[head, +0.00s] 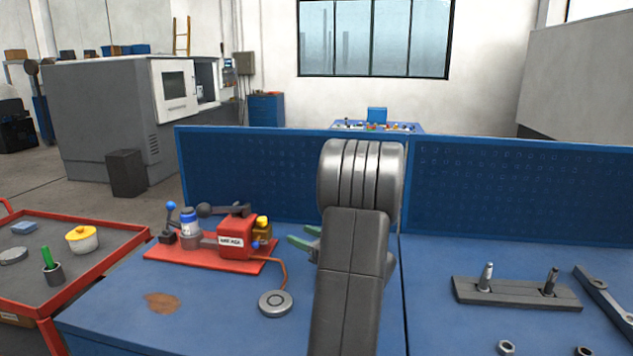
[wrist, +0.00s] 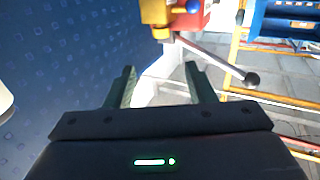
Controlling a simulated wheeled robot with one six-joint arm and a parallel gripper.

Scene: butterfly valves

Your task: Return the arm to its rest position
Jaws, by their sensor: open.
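My arm (head: 352,250) rises up the middle of the head view and bends over at the top. My gripper (head: 302,236) shows only as green fingertips to the left of the arm; the rest of it is hidden behind the arm. In the wrist view my gripper (wrist: 161,76) is open, its two green fingers wide apart with nothing between them. The red valve unit (head: 236,238) stands on a red plate left of the gripper, apart from it. In the wrist view a grey lever with a black ball end (wrist: 252,78) lies beyond the fingertips.
A blue pegboard panel (head: 255,165) stands behind the blue bench (head: 215,320). A round grey disc (head: 275,303) lies in front of the valve unit. A grey block with two pins (head: 515,292) is at right. A red-edged cart (head: 100,268) is at left.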

